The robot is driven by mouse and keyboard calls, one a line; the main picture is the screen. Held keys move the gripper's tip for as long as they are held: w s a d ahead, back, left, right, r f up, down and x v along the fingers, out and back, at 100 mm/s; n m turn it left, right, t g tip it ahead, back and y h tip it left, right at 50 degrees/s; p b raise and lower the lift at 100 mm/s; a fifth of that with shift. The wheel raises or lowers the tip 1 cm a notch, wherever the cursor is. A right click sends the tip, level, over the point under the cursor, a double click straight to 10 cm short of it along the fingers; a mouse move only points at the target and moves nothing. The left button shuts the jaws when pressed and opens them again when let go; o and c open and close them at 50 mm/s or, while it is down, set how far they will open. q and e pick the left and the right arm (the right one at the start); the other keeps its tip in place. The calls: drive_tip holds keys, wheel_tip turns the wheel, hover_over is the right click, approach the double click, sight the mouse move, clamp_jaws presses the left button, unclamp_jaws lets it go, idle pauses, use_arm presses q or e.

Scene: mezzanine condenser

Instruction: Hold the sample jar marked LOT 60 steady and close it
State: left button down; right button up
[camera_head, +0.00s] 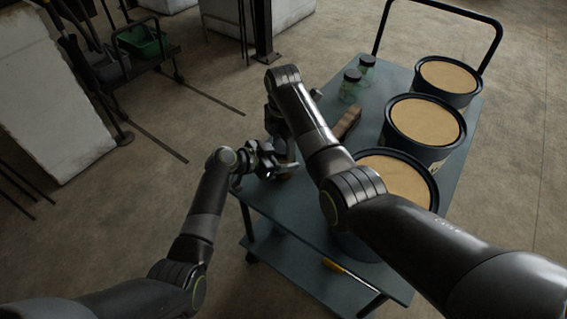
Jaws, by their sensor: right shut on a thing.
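My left gripper (268,163) is at the left edge of the cart top, beside a small amber-brown object (286,174) that may be the sample jar. Whether its fingers are open or shut on it is unclear. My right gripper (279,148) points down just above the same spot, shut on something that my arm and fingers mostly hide. Two clear greenish jars with dark lids (350,85) (367,66) stand upright farther back on the cart. No LOT 60 marking is readable on any of them.
The blue-grey cart top (300,205) carries three dark tubs with tan tops (424,120) along its right side. A brown block-like object (347,122) lies between the tubs and my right arm. A yellow-handled item (335,265) is on the lower shelf.

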drive_tip(key=m, duration=0.7)
drive_tip(key=o, duration=1.1)
drive_tip(key=shift+c, duration=0.2)
drive_tip(key=shift+r, duration=2.3)
drive_tip(key=shift+c, duration=0.2)
